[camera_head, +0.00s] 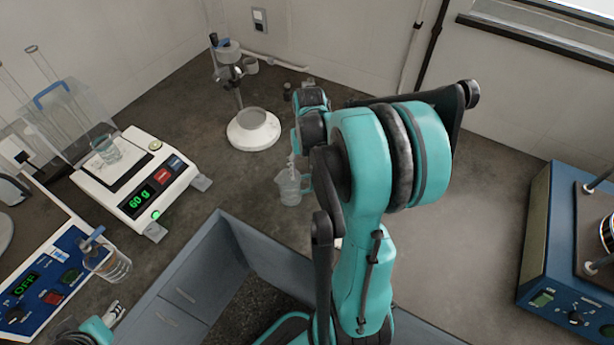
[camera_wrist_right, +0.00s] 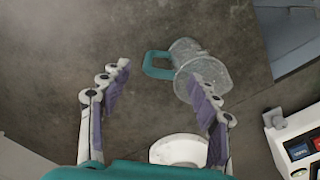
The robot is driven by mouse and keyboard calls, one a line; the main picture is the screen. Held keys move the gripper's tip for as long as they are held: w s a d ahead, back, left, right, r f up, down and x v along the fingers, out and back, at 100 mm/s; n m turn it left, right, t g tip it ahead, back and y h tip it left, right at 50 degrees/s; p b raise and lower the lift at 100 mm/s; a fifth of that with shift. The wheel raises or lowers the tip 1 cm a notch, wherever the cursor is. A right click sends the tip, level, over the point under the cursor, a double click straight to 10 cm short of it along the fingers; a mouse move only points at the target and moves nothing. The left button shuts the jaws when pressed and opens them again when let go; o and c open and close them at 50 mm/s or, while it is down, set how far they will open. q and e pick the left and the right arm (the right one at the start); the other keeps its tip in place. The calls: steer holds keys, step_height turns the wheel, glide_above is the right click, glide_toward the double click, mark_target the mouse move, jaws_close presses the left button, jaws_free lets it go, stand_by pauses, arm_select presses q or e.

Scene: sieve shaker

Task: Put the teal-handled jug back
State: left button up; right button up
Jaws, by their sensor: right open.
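The clear jug with the teal handle (camera_head: 290,187) stands on the dark counter near its front edge, right of the scale. In the right wrist view the jug (camera_wrist_right: 187,55) lies ahead of the fingers, its teal handle (camera_wrist_right: 157,65) between the lines of the two fingertips and its body partly behind the right-hand finger. My right gripper (camera_wrist_right: 160,73) is open and empty. In the head view my right gripper (camera_head: 292,163) is close by the jug, mostly hidden by my arm. Part of my left gripper (camera_head: 113,313) shows at the lower left; its jaw state is unclear.
The scale (camera_head: 133,200) reads 60 g and bears a glass beaker (camera_head: 105,148). A blue-handled jug (camera_head: 112,263) is beside the blue control panel (camera_head: 50,290). A stand with a white base (camera_head: 253,130) is behind. A blue machine (camera_head: 548,240) stands right. Bare counter (camera_head: 470,195) lies between.

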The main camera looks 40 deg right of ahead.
step_height(320, 180, up, 3)
steer(key=shift+r+p, duration=0.15)
steer(key=shift+p, duration=0.2)
steer(key=shift+a+r, duration=0.15)
steer(key=shift+a, duration=0.1)
steer(key=s+a+r+n+t, duration=0.1)
steer(key=a+r+n+t, duration=0.2)
steer(key=a, duration=0.8)
steer(key=s+a+r+n+t, duration=0.2)
steer(key=a+r+n+t, duration=0.1)
steer(key=a, duration=0.8)
steer(key=shift+s+a+r+n+t, duration=0.3)
steer(key=shift+a+r+t, duration=0.05)
steer(key=shift+r+t, duration=0.15)
steer(key=shift+f, duration=0.1)
